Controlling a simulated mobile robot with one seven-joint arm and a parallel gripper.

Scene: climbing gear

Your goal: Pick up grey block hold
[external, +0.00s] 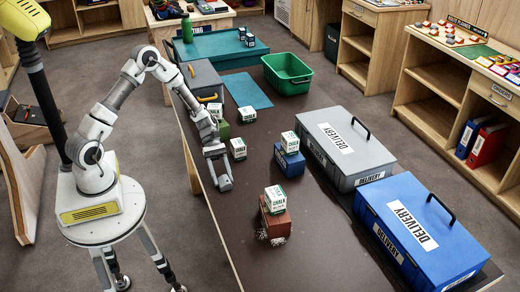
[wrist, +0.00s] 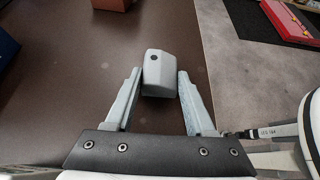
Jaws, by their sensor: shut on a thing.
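The grey block hold (wrist: 158,70) is a small rounded block with a dark hole in its face. In the wrist view it sits between the tips of my gripper (wrist: 159,86), one finger on each side. My gripper is shut on it. In the external view my gripper (external: 221,172) is low over the near left side of the dark table (external: 255,237), with the grey block hold (external: 226,184) at its tips. I cannot tell whether the block touches the table top.
A reddish-brown block (external: 275,222) with a chalk box (external: 275,198) on it stands right of my gripper. A blue block (external: 289,160) also bears a chalk box. Grey (external: 372,165) and blue (external: 445,255) delivery boxes line the right side. A green bin (external: 287,75) stands farther back.

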